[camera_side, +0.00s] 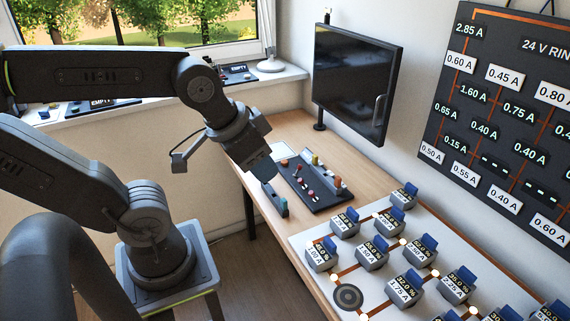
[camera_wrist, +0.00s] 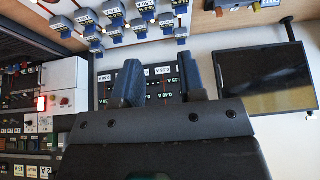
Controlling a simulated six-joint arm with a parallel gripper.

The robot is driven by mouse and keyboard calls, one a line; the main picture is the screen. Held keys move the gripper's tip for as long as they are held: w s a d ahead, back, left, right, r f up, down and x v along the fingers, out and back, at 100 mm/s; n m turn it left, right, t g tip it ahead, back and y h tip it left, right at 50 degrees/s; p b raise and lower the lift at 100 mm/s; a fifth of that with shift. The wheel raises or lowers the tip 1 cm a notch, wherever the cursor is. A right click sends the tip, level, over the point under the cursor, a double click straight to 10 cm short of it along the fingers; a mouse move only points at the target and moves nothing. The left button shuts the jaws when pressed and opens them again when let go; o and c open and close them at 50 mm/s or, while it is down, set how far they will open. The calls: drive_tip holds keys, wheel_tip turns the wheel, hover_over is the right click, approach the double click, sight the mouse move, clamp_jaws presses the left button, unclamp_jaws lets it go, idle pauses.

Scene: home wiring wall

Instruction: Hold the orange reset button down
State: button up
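A dark control panel (camera_side: 316,198) lies on the wooden bench, bearing several small coloured buttons and knobs. A small orange-yellow knob (camera_side: 315,158) stands near its back; I cannot tell whether this is the orange reset button. My gripper (camera_side: 268,180) points down beside the panel's left edge, and hides part of that side. In the wrist view my gripper (camera_wrist: 162,82) has its two dark fingers clearly apart with nothing between them. Small orange parts (camera_wrist: 267,4) show at the top edge of the wrist view, cut off and too small to identify.
A monitor (camera_side: 357,82) stands behind the panel. A white board (camera_side: 315,262) with several grey-and-blue modules lies in front. A black wall board (camera_side: 505,120) hangs at right. A small teal part (camera_side: 282,206) shows near my gripper at the bench edge.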

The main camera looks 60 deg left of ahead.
clamp_jaws()
idle(1.4)
